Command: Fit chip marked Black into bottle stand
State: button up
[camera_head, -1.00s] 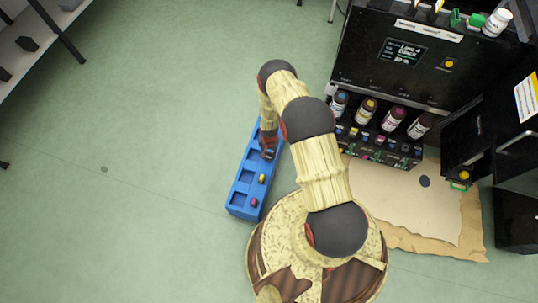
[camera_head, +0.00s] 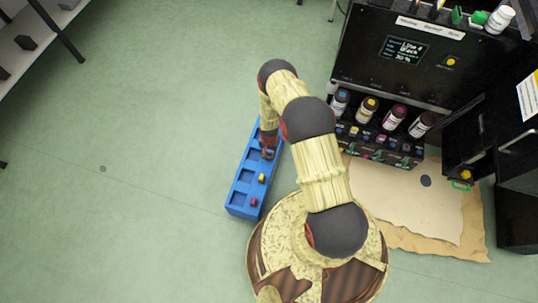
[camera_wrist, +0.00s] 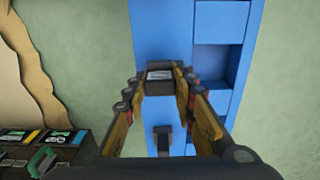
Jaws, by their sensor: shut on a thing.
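My gripper (camera_head: 268,153) is over the far part of the blue compartment tray (camera_head: 240,208). In the wrist view the fingers (camera_wrist: 160,82) are shut on a small dark chip (camera_wrist: 160,75) with a pale label, too small to read. The blue tray (camera_wrist: 163,25) lies behind it in that view. The dark bottle stand (camera_head: 374,152) is at the right, at the foot of the black machine. It carries a row of bottles with cyan, yellow, magenta and dark markings. Small coloured chips or labels show below the bottles. The stand is well apart from my gripper.
A yellow chip (camera_head: 262,178) and a magenta chip (camera_head: 253,202) sit in the tray's near compartments. The black machine (camera_head: 425,75) has a lit screen. Tan paper (camera_head: 400,205) lies on the floor before the stand. The green floor at the left is clear.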

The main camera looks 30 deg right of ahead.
jog(key=o, duration=1)
jog(key=shift+r+p, duration=2.1)
jog(key=shift+r, duration=1.45)
